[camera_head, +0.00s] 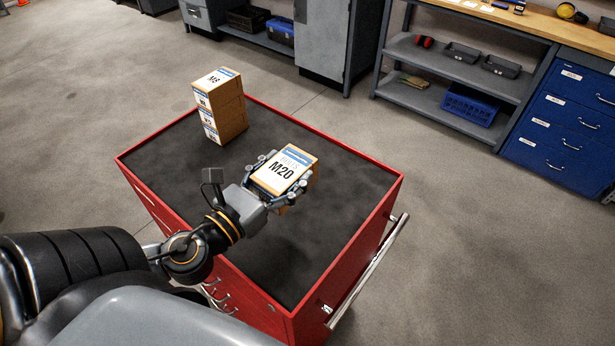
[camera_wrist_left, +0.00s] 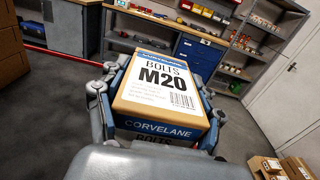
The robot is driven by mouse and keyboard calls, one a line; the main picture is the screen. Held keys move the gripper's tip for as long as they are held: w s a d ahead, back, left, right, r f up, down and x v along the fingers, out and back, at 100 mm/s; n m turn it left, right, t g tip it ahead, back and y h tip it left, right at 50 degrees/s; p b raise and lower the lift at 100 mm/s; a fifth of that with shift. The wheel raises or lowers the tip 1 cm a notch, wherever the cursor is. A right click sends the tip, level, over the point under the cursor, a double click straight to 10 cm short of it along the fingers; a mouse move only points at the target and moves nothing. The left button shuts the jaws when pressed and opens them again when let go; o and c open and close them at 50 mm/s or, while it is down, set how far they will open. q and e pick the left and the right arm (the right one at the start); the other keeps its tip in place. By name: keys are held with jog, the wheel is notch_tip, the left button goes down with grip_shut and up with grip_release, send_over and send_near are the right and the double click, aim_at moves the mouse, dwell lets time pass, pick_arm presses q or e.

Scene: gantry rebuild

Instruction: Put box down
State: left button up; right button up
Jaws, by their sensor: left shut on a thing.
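The M20 bolts box (camera_head: 284,170) is a cardboard box with a white and blue label. My left gripper (camera_head: 276,177) is shut on it, with fingers on both sides, over the red cart's dark top (camera_head: 330,220). Whether its underside touches the top is hard to tell. In the left wrist view the box (camera_wrist_left: 160,85) fills the middle, between the fingers of my left gripper (camera_wrist_left: 158,105). My right gripper is not in view.
A stack of similar boxes (camera_head: 222,108), the top one marked M8, stands at the cart's back left. Bare cart top lies around the held box. A metal handle (camera_head: 368,272) runs along the cart's right side. Shelves (camera_head: 455,75) and blue drawers (camera_head: 565,125) stand behind.

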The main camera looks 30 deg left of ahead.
pick_arm(q)
jog(key=w+a+f+b, duration=0.1)
jog(key=w+b, duration=0.2)
jog(key=w+f+b, duration=0.1)
jog(key=w+b, duration=0.1)
jog(key=b, duration=0.1)
jog(key=w+a+f+b, duration=0.1)
jog(key=w+b, duration=0.2)
jog(key=b, duration=0.1)
jog(key=shift+w+a+f, duration=0.25)
jog(key=shift+w+a, duration=0.05)
jog(key=w+f, duration=0.2)
jog(key=w+a+f+b, duration=0.1)
jog(key=w+f, duration=0.1)
jog(key=f, duration=0.1)
jog(key=shift+a, duration=0.15)
jog(key=shift+w+f, duration=0.3)
jog(key=shift+f, duration=0.15)
notch_tip(320, 180, down, 3)
jog(key=shift+w+a+f, duration=0.1)
jog(key=shift+f, duration=0.1)
jog(key=shift+f+b, duration=0.15)
jog(key=shift+b, duration=0.15)
jog(key=o, duration=1.6)
